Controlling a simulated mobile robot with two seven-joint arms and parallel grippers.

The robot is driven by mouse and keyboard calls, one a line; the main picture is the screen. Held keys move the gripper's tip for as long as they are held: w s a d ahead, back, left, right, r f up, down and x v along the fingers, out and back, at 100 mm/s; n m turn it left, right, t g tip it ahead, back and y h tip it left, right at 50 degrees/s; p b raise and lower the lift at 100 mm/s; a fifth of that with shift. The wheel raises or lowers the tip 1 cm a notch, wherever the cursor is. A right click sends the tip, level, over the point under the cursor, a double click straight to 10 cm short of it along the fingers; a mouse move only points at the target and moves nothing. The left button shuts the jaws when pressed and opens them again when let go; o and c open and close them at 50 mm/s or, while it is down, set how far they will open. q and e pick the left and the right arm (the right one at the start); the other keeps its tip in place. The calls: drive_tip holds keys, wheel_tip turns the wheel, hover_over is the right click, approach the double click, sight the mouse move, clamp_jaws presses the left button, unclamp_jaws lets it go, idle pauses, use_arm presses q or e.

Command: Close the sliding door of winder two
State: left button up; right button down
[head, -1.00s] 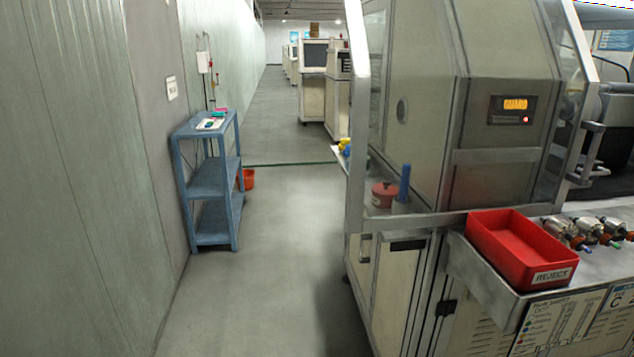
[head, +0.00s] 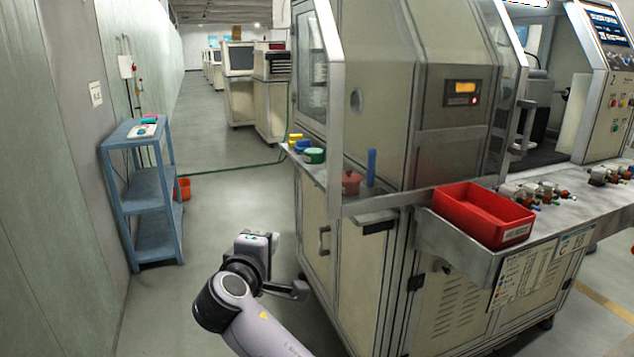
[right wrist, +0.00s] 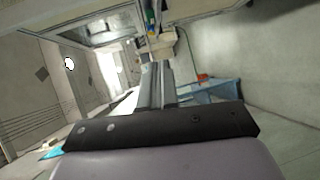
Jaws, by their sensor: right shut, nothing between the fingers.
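A cream winder cabinet with a clear guard in metal framing fills the right half of the head view. The clear sliding door (head: 507,75) has an upright metal handle (head: 524,125) at its right edge. Right of that edge the dark machine bay (head: 548,115) is uncovered, so the door stands open. My right gripper (head: 298,290) is low in front of the cabinet's left side, well away from the handle. In the right wrist view its fingers (right wrist: 163,85) are together and empty. My left gripper is out of view.
A red reject bin (head: 483,215) sits on the metal front ledge (head: 575,203), with several motor parts to its right. A blue rack (head: 153,200) stands by the left wall.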

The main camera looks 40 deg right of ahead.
wheel_tip(320, 180, up, 11)
drive_tip(key=s+m+g+h, duration=0.1)
drive_tip(key=m+g+h, duration=0.1)
drive_tip(key=h, duration=0.2)
drive_tip(key=w+d+p, duration=0.3)
drive_tip(key=w+d, duration=0.1)
drive_tip(key=d, duration=0.9)
drive_tip(key=shift+d+f, duration=0.1)
drive_tip(key=shift+d, duration=0.05)
